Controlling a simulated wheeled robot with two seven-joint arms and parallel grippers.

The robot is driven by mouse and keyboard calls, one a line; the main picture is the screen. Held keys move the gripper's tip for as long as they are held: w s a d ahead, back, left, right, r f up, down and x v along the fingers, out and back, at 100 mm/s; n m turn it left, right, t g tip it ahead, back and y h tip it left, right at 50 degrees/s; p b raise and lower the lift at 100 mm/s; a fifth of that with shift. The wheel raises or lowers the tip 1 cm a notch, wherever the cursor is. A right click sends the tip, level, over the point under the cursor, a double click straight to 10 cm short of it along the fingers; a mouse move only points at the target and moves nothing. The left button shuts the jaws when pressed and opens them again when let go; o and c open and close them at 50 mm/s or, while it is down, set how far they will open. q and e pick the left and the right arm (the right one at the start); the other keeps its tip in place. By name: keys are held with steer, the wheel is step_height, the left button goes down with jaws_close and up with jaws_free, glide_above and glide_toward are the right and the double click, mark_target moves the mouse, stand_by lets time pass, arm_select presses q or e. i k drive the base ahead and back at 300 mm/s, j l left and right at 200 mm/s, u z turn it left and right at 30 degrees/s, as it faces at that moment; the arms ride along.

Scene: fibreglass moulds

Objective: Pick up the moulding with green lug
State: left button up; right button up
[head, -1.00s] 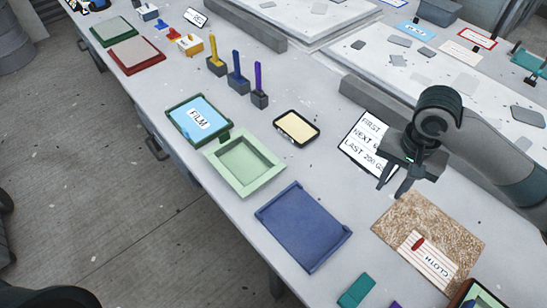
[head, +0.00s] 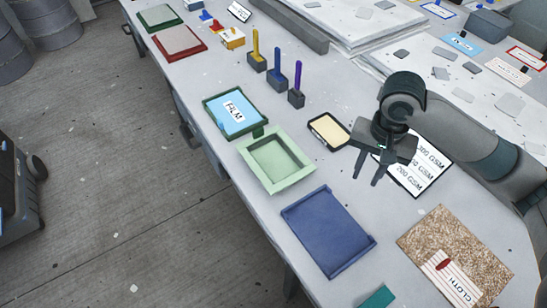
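A dark green-framed mould (head: 208,101) with a light blue sheet marked FILM (head: 234,112) lies on the bench, left of centre. A small dark green lug (head: 258,132) stands out at its near right corner. A pale green square tray (head: 276,160) lies just below it, close to the lug. My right gripper (head: 367,180) hangs above the bench, right of the pale green tray. Its two fingers point down, apart, with nothing between them. It partly covers the white GSM card (head: 424,166). My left gripper is out of view.
A blue tray (head: 328,232) lies near the front edge. A black-rimmed tray with a cream inside (head: 329,130) is left of my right gripper. Yellow, blue and purple upright tools (head: 276,72) stand behind. A brown mat (head: 470,245) with a cloth card lies at right.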

mark_target(276, 166)
steer(key=k+j, duration=0.3)
steer(key=k, duration=0.15)
steer(key=k+j, duration=0.3)
steer(key=k, duration=0.15)
steer(key=k+j, duration=0.3)
steer(key=k, duration=0.15)
